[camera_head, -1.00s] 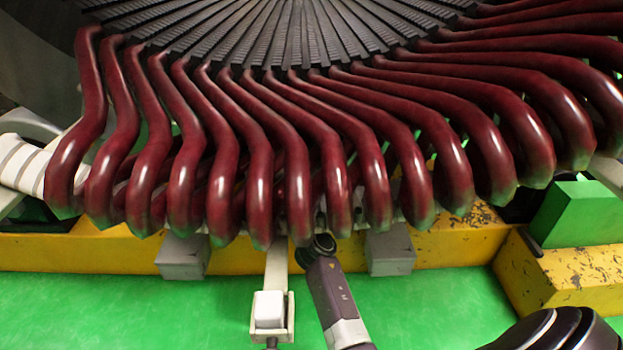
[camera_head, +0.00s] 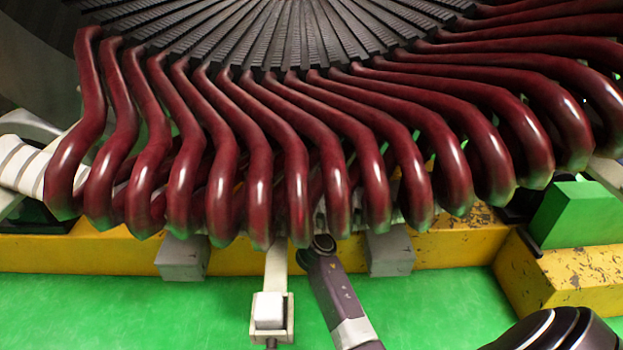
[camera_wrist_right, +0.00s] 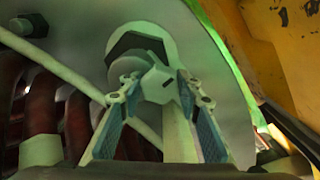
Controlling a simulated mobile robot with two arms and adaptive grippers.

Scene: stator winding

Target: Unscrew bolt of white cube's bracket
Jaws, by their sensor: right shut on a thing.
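A white cube (camera_head: 268,310) sits in the end of a pale bracket (camera_head: 277,268) that reaches down from under the dark red coils. The bracket's upper end is hidden behind the coils in the head view. In the right wrist view, my right gripper (camera_wrist_right: 160,92) has its two blue-padded fingers on either side of a pale, faceted bolt head (camera_wrist_right: 158,78) and is shut on it. The bolt is partly hidden by the fingertips. In the head view the right gripper's fingers are hidden; only my right arm shows, right of the bracket. My left gripper is in neither view.
Dark red coil ends (camera_head: 295,190) hang close above the bracket. A yellow beam (camera_head: 90,250) with grey blocks (camera_head: 183,258) runs behind it. A green block (camera_head: 580,222) stands at the right. The green floor (camera_head: 120,305) is clear at the lower left.

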